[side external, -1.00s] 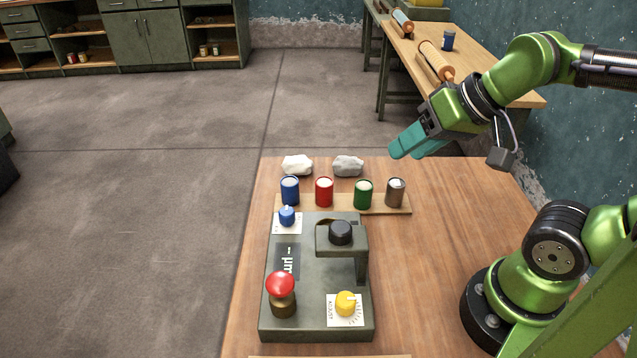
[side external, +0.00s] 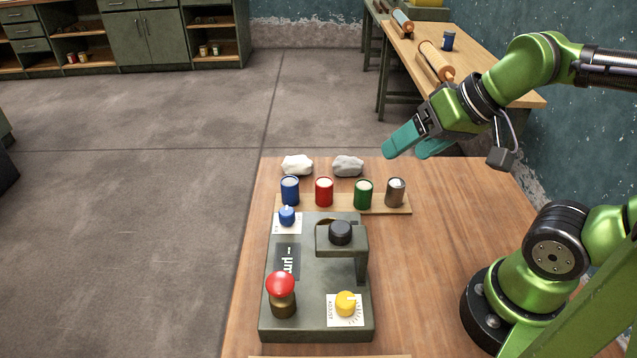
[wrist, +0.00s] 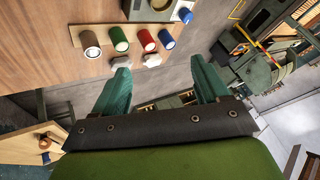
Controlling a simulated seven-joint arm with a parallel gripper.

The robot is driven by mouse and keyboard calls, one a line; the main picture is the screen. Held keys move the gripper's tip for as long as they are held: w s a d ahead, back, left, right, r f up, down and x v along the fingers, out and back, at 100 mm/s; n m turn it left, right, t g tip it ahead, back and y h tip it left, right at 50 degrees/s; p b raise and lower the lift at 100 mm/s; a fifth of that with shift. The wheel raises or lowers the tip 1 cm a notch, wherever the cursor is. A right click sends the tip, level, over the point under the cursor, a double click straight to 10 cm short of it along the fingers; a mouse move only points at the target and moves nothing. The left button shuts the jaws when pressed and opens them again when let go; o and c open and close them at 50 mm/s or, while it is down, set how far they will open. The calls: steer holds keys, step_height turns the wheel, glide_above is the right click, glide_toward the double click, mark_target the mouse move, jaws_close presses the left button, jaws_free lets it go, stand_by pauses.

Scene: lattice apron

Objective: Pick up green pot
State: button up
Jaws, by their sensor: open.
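In the wrist view the green pot (wrist: 119,38) is beyond my fingers, near the table edge. My gripper (side external: 416,145) has teal fingers and hangs in the air above and to the right of the pots. In the wrist view my gripper (wrist: 160,82) is open, with nothing between its fingers.
A blue pot (side external: 290,190) stands at the board's left end. White and grey rocks (side external: 348,166) lie behind the pots. A dark machine (side external: 312,325) with a red button and yellow knob stands in front.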

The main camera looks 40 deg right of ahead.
steer(key=n+g+h, duration=0.2)
steer(key=n+g, duration=0.4)
steer(key=g, duration=0.1)
glide_above(364, 185)
step_height(364, 185, down, 6)
steer(key=f, duration=1.1)
steer(key=shift+w+d, duration=0.1)
steer(key=shift+w, duration=0.1)
steer(key=shift+s+f, duration=0.15)
steer(key=shift+f, duration=2.55)
steer(key=c, duration=1.1)
steer(key=shift+c, duration=0.3)
steer(key=shift+r, duration=0.2)
